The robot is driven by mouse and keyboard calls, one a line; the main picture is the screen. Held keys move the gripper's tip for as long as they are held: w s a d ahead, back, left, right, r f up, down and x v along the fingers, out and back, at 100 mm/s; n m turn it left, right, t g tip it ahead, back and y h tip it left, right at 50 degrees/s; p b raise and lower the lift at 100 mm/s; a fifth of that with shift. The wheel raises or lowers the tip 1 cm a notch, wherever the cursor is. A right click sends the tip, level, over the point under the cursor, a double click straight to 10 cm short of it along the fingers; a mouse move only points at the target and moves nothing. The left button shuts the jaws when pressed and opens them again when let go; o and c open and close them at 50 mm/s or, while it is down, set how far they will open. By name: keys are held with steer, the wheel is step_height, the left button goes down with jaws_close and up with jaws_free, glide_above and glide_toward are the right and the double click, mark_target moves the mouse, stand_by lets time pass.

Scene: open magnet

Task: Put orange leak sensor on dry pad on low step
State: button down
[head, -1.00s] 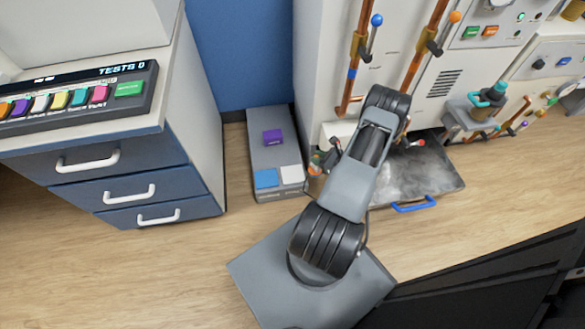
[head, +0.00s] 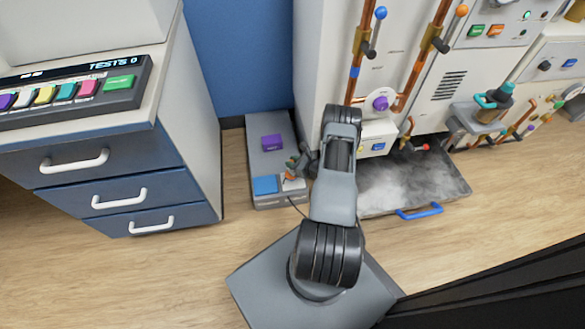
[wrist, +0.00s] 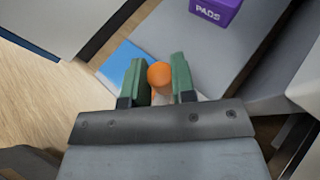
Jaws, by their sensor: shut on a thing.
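My gripper (wrist: 161,84) is shut on the orange leak sensor (wrist: 160,74), which sits between its two green fingers. In the head view, my gripper (head: 293,168) is over the front right part of the low grey step (head: 264,165). The white pad (head: 296,185) is at the step's front right corner, partly hidden by the gripper. The blue pad (head: 265,185) lies beside it on the left and also shows in the wrist view (wrist: 121,67), left of the fingers. I cannot tell how high the sensor is above the step.
A purple box (head: 271,142) marked PADS (wrist: 213,10) stands farther back on the step. A drawer cabinet (head: 113,190) is to the left. The white machine and a wet-looking metal tray (head: 410,183) with a blue handle are to the right. Floor in front is clear.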

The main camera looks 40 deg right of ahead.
mark_target(293, 174)
steer(key=shift+f+b, duration=0.3)
steer(key=shift+f, duration=1.05)
steer(key=shift+f, duration=0.2)
steer(key=c, duration=0.9)
jaws_free()
steer(key=shift+s, duration=0.1)
steer(key=shift+c, duration=0.2)
steer(key=shift+r, duration=0.1)
